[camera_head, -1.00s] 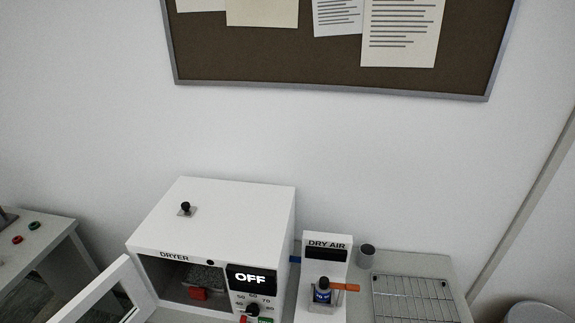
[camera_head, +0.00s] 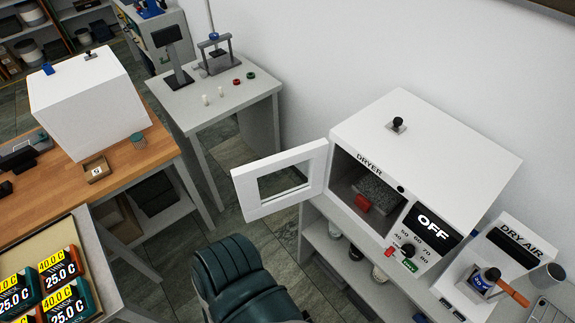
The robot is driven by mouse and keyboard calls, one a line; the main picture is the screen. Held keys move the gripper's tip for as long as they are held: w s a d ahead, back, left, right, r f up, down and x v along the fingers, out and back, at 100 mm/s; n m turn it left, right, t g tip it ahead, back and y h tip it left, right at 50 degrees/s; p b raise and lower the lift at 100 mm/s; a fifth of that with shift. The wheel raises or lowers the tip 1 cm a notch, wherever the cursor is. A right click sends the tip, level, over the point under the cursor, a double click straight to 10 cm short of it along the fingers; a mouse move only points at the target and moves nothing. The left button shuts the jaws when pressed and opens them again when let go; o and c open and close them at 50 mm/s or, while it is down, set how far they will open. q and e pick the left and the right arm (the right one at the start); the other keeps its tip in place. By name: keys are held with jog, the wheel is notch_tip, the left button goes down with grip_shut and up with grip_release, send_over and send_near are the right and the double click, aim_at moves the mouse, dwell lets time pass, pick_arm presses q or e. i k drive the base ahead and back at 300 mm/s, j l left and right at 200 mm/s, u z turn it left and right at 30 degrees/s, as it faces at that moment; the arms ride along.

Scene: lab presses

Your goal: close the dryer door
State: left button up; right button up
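The dryer (camera_head: 430,150) is a white box on a bench at the right, with a lit OFF display. Its door (camera_head: 245,190), a white frame with a window, stands wide open to the left of the chamber, hinged at the opening's left edge. Inside the chamber sits a grey granular load in a tray with a red front (camera_head: 362,203). Neither of my grippers shows in the view.
A dry air unit (camera_head: 512,244) with an orange lever stands right of the dryer. A grey press table (camera_head: 215,105) and wooden bench (camera_head: 50,205) lie left. Floor between them is partly clear.

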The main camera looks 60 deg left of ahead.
aim_at(244, 178)
jog(key=j+z, duration=0.15)
jog(key=j, duration=0.3)
jog(key=j+z, duration=0.2)
jog(key=j, duration=0.25)
jog(key=k+j+z, duration=0.15)
jog(key=j, duration=0.3)
jog(key=k+j+z, duration=0.15)
jog(key=j, duration=0.25)
jog(key=j+z, duration=0.2)
jog(key=j, duration=0.25)
jog(key=k+j+z, duration=0.15)
jog(key=j, duration=0.25)
jog(key=k+j+z, duration=0.35)
jog(key=j, duration=0.35)
jog(key=k, duration=0.1)
